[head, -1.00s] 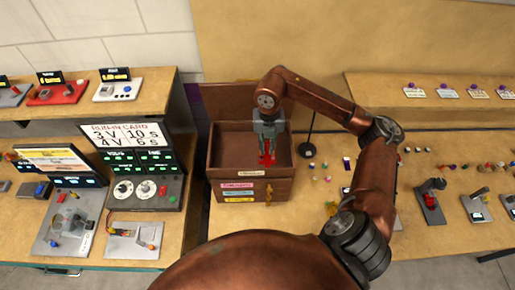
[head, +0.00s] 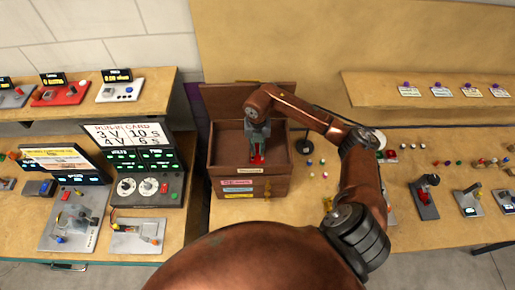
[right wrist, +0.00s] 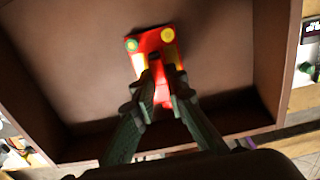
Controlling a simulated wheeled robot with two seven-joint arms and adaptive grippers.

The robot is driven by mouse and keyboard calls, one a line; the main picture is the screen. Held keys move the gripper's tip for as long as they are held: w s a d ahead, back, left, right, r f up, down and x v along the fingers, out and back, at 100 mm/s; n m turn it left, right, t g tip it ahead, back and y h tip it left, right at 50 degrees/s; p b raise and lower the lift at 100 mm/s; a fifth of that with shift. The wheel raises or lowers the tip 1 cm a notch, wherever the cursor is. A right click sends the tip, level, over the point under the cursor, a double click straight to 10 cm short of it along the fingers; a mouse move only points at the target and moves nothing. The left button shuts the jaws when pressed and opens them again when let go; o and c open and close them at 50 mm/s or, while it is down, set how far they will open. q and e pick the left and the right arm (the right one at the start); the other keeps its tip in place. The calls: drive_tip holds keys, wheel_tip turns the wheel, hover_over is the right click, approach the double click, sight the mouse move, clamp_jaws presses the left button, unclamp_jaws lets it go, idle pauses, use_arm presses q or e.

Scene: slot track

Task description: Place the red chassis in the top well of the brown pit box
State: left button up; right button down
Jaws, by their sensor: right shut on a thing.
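The brown pit box (head: 222,172) stands on the bench with its lid raised at the back and its top well open. My right gripper (head: 257,152) points down into the top well. It is shut on the red chassis (head: 257,160). In the right wrist view the red chassis (right wrist: 152,42) shows between the fingertips (right wrist: 162,82), with a green and a yellow round part at its far end. The well's floor (right wrist: 80,70) lies beneath it. I cannot tell whether the chassis touches the floor. My left gripper is not in view.
A run-in card display (head: 125,135) and a control panel with dials stand left of the box. Several small coloured parts and a joystick unit (head: 424,195) lie on the bench to the right. A shelf with labels (head: 440,95) is behind.

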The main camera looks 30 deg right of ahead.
sight(257, 151)
drive_tip(key=shift+f, duration=0.15)
drive_tip(key=c, duration=1.9)
unclamp_jaws()
drive_tip(key=shift+c, duration=0.2)
drive_tip(key=shift+r, duration=0.2)
drive_tip(key=shift+w+r, duration=0.1)
drive_tip(key=shift+r, duration=0.25)
wheel_tip(257, 151, up, 7)
drive_tip(key=shift+f+b, duration=0.1)
drive_tip(key=shift+b, duration=0.95)
